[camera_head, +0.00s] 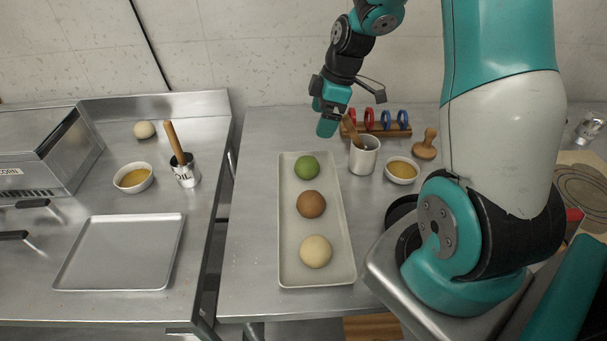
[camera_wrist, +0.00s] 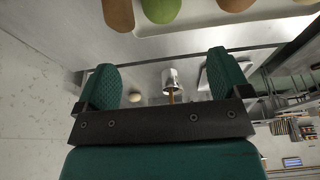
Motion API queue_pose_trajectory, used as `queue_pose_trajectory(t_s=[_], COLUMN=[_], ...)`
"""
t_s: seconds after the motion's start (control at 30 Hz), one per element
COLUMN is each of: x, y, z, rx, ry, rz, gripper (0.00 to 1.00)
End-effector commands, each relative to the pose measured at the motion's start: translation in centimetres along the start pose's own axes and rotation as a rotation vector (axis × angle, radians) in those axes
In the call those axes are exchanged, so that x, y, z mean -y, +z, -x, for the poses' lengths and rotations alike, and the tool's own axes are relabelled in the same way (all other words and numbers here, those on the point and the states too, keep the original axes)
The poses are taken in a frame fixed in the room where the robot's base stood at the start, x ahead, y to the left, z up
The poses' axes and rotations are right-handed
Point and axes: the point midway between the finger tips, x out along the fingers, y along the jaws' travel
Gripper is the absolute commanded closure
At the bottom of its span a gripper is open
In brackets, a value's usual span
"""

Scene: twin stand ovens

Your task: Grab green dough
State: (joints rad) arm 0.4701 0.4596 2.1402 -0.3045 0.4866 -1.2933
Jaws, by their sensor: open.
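The green dough ball (camera_head: 307,167) sits at the far end of a long pale tray (camera_head: 289,215), in line with a brown dough ball (camera_head: 311,204) and a cream one (camera_head: 316,251). My gripper (camera_head: 327,125) is behind the tray, above the back of the table, apart from the green dough and a little to its right. In the wrist view my gripper (camera_wrist: 165,78) shows two teal fingers spread wide with nothing between them. The green dough (camera_wrist: 160,8) is partly cut off at that view's top edge, beyond the fingers.
A mug (camera_head: 364,157) with a wooden handle in it stands close to my gripper. The left counter holds an empty metal tray (camera_head: 120,252).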

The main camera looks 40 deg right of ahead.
Motion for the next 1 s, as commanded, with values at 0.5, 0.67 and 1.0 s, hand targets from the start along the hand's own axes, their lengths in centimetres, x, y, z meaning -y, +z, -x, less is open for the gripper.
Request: queue_pose_trajectory(t_s=[0.5, 0.67, 1.0], x=[0.1, 0.2, 0.4], y=[-0.1, 0.0, 0.1], z=[-9.6, -10.8, -14.7], rx=[0.000, 0.000, 0.000], ry=[-0.001, -0.002, -0.001], rz=[0.003, 0.003, 0.003], gripper=[0.05, 0.05, 0.05])
